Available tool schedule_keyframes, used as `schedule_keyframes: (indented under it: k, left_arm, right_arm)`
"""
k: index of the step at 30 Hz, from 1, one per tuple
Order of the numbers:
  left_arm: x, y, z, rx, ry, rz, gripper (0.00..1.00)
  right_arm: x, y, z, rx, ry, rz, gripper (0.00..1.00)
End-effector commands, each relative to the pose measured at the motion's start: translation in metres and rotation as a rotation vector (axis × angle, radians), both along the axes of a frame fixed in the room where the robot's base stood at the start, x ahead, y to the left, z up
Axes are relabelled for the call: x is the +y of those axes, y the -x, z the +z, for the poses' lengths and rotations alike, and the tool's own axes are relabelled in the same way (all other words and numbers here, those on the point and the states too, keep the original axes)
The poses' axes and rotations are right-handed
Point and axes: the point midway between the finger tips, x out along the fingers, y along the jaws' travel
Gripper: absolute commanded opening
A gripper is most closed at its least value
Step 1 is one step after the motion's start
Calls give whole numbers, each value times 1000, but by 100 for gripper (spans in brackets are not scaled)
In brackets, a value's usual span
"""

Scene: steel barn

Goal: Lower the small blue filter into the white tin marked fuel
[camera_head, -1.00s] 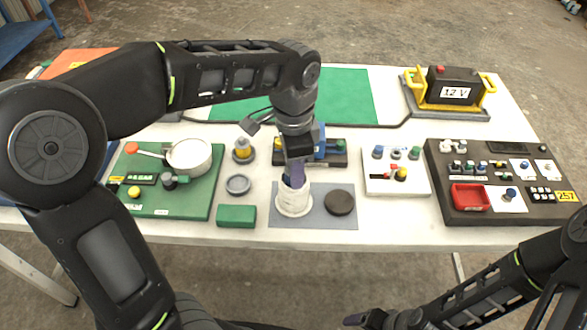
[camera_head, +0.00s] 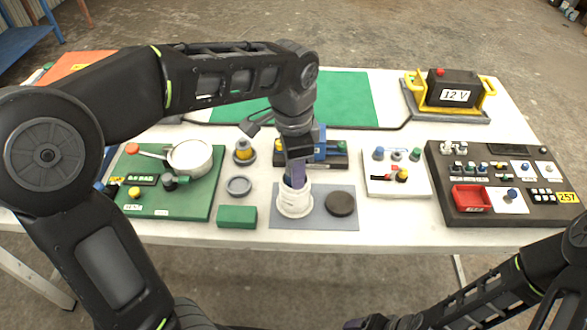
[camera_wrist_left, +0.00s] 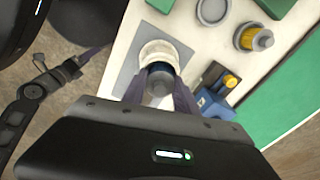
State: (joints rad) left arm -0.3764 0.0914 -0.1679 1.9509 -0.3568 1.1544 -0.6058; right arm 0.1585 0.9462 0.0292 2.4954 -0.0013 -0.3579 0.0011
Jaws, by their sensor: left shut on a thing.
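The white tin (camera_head: 294,205) stands open on a grey mat (camera_head: 320,219) near the front of the table; no marking on it is readable. My left gripper (camera_head: 297,183) points down at its mouth, with the fingertips at rim height. In the left wrist view the gripper (camera_wrist_left: 159,92) is shut on the small blue filter (camera_wrist_left: 160,68), which has a grey end and lies over the opening of the tin (camera_wrist_left: 169,49). How deep the filter sits is hidden by the fingers. My right gripper (camera_head: 368,323) is at the bottom edge, mostly cut off.
A dark round lid (camera_head: 340,204) lies right of the tin on the mat. A green block (camera_head: 236,217), a grey ring (camera_head: 238,186) and a yellow-topped part (camera_head: 243,152) are to the left. A blue device (camera_head: 330,150) stands behind. A white board (camera_head: 397,188) is to the right.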

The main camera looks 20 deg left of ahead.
Motion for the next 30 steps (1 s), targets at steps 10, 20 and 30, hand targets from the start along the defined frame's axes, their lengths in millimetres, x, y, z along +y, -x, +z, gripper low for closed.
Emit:
schedule_keyframes:
  k: [10,20,30]
  left_arm:
    - [1,11,-33,52,-10,3,44]
    - [0,11,-33,54,-7,5,60]
    - [0,11,-18,42,-4,7,60]
  right_arm:
    - [0,0,-8,0,0,0,80]
    - [0,0,-8,0,0,0,80]
    - [0,0,-8,0,0,0,80]
